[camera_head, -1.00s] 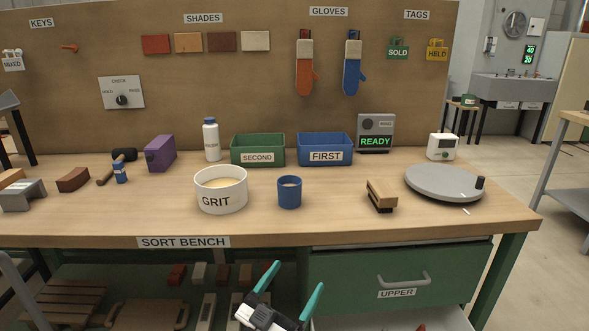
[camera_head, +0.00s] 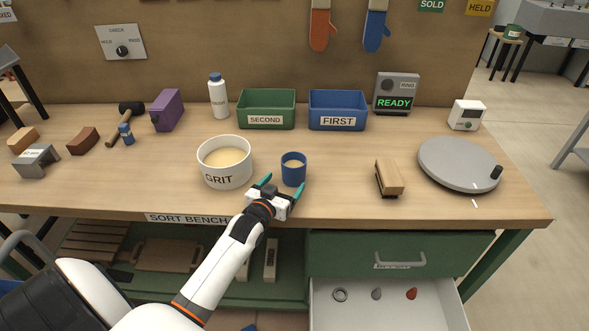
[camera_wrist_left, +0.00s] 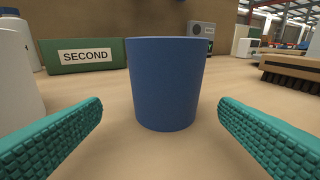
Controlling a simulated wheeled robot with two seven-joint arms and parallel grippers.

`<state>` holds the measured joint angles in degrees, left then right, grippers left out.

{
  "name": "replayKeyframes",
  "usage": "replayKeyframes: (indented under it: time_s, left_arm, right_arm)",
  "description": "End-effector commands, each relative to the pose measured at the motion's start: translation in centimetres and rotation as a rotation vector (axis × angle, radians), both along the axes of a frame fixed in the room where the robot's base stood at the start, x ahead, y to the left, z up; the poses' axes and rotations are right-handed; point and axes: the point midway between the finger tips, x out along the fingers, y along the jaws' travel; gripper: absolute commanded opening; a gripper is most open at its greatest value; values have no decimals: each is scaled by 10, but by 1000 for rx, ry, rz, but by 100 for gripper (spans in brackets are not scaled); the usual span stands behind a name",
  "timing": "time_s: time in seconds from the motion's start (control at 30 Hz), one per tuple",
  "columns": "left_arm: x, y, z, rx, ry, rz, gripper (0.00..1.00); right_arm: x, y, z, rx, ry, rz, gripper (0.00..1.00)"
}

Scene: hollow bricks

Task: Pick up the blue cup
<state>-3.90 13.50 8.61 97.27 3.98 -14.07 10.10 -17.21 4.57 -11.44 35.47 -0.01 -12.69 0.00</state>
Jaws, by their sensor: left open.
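In the left wrist view the cup (camera_wrist_left: 166,85) stands centred beyond the two fingertips (camera_wrist_left: 160,112), and clear gaps show on both sides. The gripper does not touch the cup. My right gripper is not in view.
A white GRIT tub (camera_head: 224,165) stands close to the left of the cup. A wooden brush (camera_head: 389,177) and a grey turntable (camera_head: 458,165) are to the right. Green SECOND (camera_head: 266,108) and blue FIRST (camera_head: 337,109) bins stand behind. A drawer (camera_head: 385,310) hangs open below.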

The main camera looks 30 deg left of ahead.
Motion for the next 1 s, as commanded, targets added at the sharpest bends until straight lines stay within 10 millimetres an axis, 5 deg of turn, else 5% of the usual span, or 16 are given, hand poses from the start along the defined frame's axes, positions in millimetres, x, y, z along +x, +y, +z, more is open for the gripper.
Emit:
replayKeyframes:
  time_s: [0.5, 0.77, 1.0]
  left_arm:
    - [57, 3, 2, 1, -2, -1, 84]
    - [61, 4, 1, 1, -1, -1, 84]
    - [60, 4, 1, 1, -1, -1, 50]
  right_arm:
    - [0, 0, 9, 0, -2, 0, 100]
    - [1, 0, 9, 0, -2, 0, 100]
    - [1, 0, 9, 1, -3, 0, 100]
